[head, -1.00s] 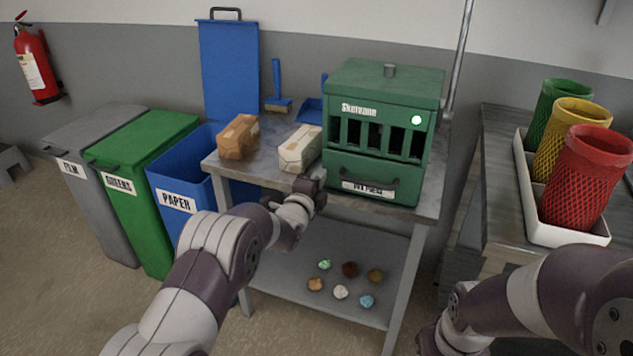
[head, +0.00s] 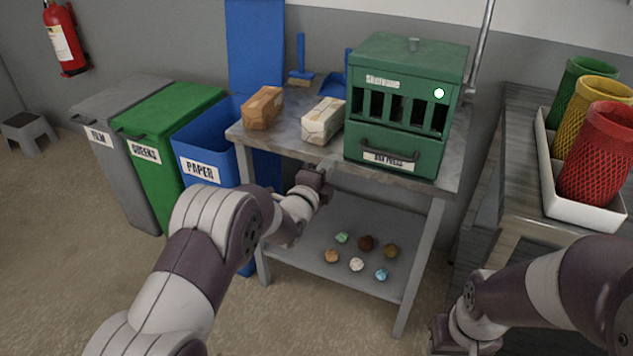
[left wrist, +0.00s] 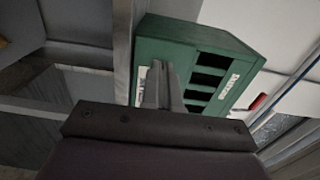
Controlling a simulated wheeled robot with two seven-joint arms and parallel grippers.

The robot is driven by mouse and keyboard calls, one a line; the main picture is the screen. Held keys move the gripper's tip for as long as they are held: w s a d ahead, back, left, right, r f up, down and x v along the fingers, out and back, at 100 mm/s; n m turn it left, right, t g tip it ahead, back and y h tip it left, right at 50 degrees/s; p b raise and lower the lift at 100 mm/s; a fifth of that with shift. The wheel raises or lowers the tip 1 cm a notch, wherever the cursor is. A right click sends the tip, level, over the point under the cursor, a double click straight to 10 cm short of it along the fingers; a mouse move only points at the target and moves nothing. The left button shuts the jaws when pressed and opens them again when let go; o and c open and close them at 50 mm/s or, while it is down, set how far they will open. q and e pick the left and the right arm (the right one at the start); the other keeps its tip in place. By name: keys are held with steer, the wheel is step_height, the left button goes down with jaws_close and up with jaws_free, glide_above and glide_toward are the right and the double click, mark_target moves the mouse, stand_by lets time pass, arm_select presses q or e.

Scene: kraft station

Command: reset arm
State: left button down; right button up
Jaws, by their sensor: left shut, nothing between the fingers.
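My left gripper (head: 318,172) is in front of the workbench, near its front edge and below the green press box (head: 395,150). In the left wrist view its two fingers (left wrist: 162,84) are together with nothing between them, and the green box shows behind them. My right gripper (head: 440,335) is low at the bottom right of the head view, partly hidden, and its fingers cannot be made out.
The workbench (head: 285,122) holds two wrapped parcels (head: 263,107) (head: 323,121) and the press. Several crumpled balls (head: 357,264) lie on its lower shelf. Film, greens and paper bins (head: 165,125) stand left. Mesh baskets (head: 597,150) stand in a white tray on the right bench.

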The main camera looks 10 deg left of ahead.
arm_select(q)
steer(key=s+a+f+n+g+y, duration=0.2)
steer(key=s+a+f+n+g, duration=0.1)
steer(key=s+f+n, duration=0.25)
steer(key=s+a+f+n+g+y, duration=0.1)
steer(key=s+a+f+n+g, duration=0.1)
steer(key=s+f+n+g, duration=0.3)
steer(key=s+a+r+n+g+y, duration=0.1)
steer(key=s+a+n+g, duration=0.2)
steer(key=s, duration=0.6)
steer(key=s+a+n+g+y, duration=0.1)
steer(key=s+a+n+g, duration=0.2)
steer(key=s, duration=0.6)
steer(key=s+a+r+n+g+y, duration=0.1)
steer(key=s+n+g, duration=0.3)
steer(key=s, duration=0.6)
step_height(320, 180, up, 22)
steer(key=w+t+p, duration=0.1)
steer(key=t+p, duration=0.1)
steer(key=p, duration=1.9)
steer(key=shift+a+r+n+p, duration=0.25)
steer(key=shift+n+p, duration=0.05)
steer(key=shift+n, duration=0.15)
